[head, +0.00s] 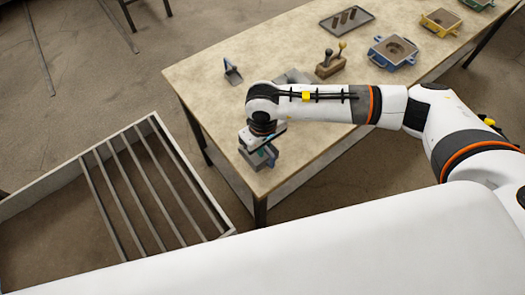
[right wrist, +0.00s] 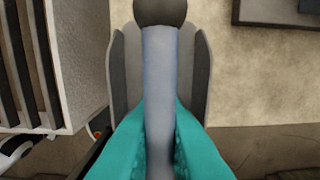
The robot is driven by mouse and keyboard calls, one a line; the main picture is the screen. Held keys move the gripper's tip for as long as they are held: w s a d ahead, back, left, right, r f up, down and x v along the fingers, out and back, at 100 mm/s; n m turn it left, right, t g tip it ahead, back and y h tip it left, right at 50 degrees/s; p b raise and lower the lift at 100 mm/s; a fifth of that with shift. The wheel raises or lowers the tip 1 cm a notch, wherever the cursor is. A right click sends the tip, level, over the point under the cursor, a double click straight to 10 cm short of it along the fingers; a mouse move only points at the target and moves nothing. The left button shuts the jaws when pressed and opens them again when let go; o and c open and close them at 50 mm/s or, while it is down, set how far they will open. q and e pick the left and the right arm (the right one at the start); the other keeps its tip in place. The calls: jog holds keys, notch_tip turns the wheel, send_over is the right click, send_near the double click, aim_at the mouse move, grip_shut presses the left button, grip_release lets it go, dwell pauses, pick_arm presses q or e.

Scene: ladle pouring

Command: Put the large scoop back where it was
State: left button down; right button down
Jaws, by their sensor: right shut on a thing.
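My right gripper (head: 267,149) is shut on the handle of a grey scoop (head: 262,162), near the left front corner of the table (head: 228,110). In the right wrist view, the teal fingers of the right gripper (right wrist: 162,108) close on both sides of the long grey handle of the scoop (right wrist: 159,60). The handle ends in a dark ball, and the scoop's side walls show behind it. How high the scoop is above the table is hard to tell. A smaller grey scoop (head: 232,73) stands on the table farther back. My left gripper is not in view.
A grey object (head: 293,76) is partly hidden behind my right arm. A wooden block with knobbed handles (head: 330,65), a dark tray (head: 347,19) and blue (head: 392,52) and yellow (head: 440,22) moulds stand farther right. A slatted frame (head: 130,190) is left of the table.

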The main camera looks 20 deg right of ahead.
aim_at(263, 159)
notch_tip(263, 159, down, 3)
jog(key=shift+f+p, duration=0.2)
jog(key=shift+p, duration=0.3)
jog(key=shift+f, duration=0.25)
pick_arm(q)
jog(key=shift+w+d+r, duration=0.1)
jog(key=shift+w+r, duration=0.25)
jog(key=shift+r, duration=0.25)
pick_arm(e)
jog(key=shift+f, duration=0.15)
jog(key=c, duration=1.5)
grip_release()
jog(key=shift+d, duration=0.1)
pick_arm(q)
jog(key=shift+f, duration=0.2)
